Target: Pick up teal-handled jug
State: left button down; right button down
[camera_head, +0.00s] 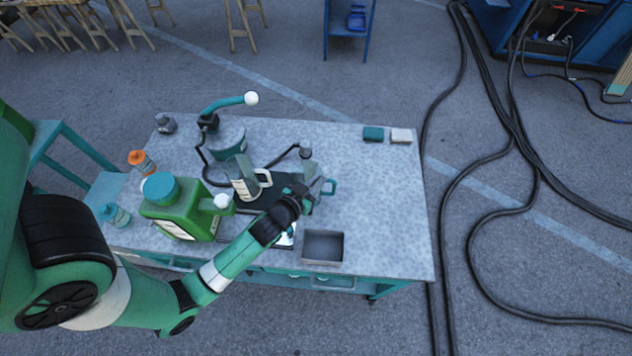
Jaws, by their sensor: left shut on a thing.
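The teal-handled jug (316,177) is a small grey jug right of the table's middle, with its teal handle (330,187) on the right side. My left gripper (303,193) reaches in from the lower left and is shut on the jug's left side. The gripper and wrist hide part of the jug's lower body. I cannot tell whether its base touches the surface. A second grey jug (240,174) with a white handle (265,179) stands to the left. My right gripper is not in view.
A green canister (178,213) with a teal cap stands left of my forearm. A grey open box (322,247) sits near the front edge. A teal block (373,134) and a white block (401,136) lie at the back right. The table's right side is clear.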

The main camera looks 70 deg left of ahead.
pick_arm(q)
jog(key=s+d+r+p, duration=0.1)
jog(key=s+r+p, duration=0.2)
jog(key=s+r, duration=1)
jog(key=shift+s+d+p, duration=0.15)
jog(key=shift+s+p, duration=0.2)
jog(key=shift+s, duration=0.15)
